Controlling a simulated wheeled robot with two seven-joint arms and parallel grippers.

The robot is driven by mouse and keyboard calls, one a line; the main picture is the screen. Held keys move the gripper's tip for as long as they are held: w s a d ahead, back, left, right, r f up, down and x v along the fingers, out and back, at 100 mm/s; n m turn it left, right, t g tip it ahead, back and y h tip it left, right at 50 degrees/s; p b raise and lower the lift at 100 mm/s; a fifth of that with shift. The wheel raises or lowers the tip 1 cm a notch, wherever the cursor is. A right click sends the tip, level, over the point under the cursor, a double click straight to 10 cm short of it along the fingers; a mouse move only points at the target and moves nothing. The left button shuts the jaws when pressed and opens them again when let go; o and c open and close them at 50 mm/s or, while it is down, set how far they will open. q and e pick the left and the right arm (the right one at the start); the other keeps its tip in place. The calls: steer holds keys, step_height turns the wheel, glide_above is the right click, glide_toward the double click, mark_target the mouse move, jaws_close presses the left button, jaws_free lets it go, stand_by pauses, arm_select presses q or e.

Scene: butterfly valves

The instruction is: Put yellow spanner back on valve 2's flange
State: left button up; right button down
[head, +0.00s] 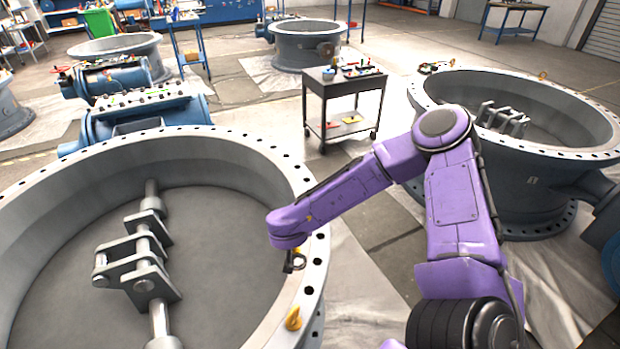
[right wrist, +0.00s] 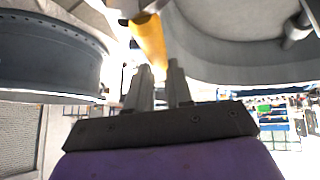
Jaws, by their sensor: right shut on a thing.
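My right gripper (head: 294,262) is at the right rim of the large grey valve in the left foreground, over its bolt-holed flange (head: 316,248). In the right wrist view, my right gripper (right wrist: 158,78) is shut on the yellow spanner (right wrist: 150,42), which extends up from the fingertips toward a dark end piece. The valve's grey body (right wrist: 215,50) shows close beside it. In the head view the forearm hides most of the spanner. I cannot tell whether the spanner touches the flange. No valve number is readable. My left gripper is out of view.
A yellow lifting eye (head: 293,318) stands on the near flange. A second large valve (head: 520,165) is at the right, with a tool cart (head: 345,85) behind the gap. Blue actuators (head: 150,112) stand behind the left valve. Floor between the two valves is open.

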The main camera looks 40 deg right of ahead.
steer(key=d+f+m+b, duration=0.1)
steer(key=f+b, duration=0.2)
steer(key=s+d+f+m+b, duration=0.1)
steer(key=f+b, duration=0.2)
steer(key=f, duration=0.1)
steer(key=s+d+f+m+h+b, duration=0.1)
steer(key=f+b, duration=0.2)
steer(key=b, duration=0.1)
steer(key=shift+s+d+f+m, duration=0.15)
steer(key=shift+s+f+m, duration=0.1)
steer(key=shift+m, duration=0.05)
steer(key=shift+f, duration=0.75)
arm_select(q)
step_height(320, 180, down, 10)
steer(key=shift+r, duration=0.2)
arm_select(e)
steer(key=c, duration=0.9)
jaws_free()
steer(key=shift+c, duration=0.2)
steer(key=shift+r, duration=0.1)
